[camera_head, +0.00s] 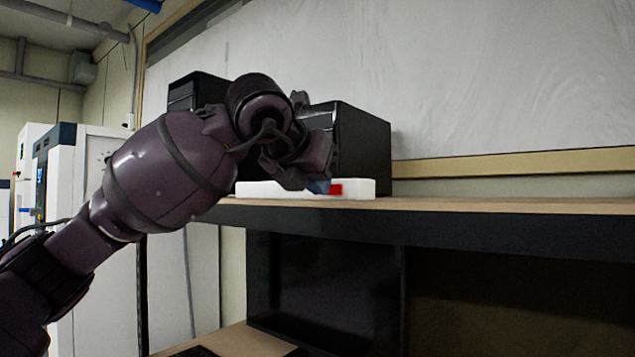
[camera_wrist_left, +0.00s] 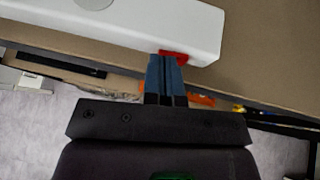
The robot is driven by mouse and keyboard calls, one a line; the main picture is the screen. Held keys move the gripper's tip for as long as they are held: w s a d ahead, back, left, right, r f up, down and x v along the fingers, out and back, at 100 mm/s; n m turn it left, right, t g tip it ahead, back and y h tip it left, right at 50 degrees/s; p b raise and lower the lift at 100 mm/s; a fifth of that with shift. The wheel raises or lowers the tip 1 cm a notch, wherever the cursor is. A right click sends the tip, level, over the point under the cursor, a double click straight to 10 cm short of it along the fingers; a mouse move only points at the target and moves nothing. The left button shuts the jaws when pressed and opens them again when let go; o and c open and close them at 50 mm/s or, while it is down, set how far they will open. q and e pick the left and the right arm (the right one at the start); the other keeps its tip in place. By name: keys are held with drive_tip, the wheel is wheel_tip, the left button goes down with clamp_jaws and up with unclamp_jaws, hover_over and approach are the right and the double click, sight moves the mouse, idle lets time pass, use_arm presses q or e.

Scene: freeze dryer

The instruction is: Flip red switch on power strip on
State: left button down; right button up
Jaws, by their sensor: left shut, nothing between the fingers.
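The white power strip (camera_head: 358,188) lies on the wooden shelf near its front edge. Its red switch (camera_head: 336,189) is near the right end of the strip. My left gripper (camera_head: 319,186) is shut and empty, with its fingertips right at the red switch. In the left wrist view the power strip (camera_wrist_left: 120,22) runs across the top, and the blue-grey fingers of my left gripper (camera_wrist_left: 166,60) overlap the red switch (camera_wrist_left: 174,55), hiding part of it. I cannot tell whether they touch it or how the switch is set. My right gripper is not in view.
Black box-shaped units (camera_head: 362,150) stand on the shelf (camera_head: 480,204) behind the strip and my left arm. The shelf to the right is clear. A dark monitor (camera_head: 325,292) stands on the lower surface. A white cabinet (camera_head: 100,165) is at the left.

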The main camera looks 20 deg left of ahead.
use_arm(q)
drive_tip(key=shift+w+b, duration=0.15)
drive_tip(key=shift+b, duration=0.25)
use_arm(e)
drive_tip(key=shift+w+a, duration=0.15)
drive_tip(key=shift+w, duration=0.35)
use_arm(q)
drive_tip(key=shift+d+f, duration=0.15)
drive_tip(key=shift+d, duration=0.05)
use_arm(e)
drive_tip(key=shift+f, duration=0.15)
use_arm(q)
drive_tip(key=shift+s+d, duration=0.3)
drive_tip(key=shift+d, duration=0.25)
drive_tip(key=shift+a, duration=0.1)
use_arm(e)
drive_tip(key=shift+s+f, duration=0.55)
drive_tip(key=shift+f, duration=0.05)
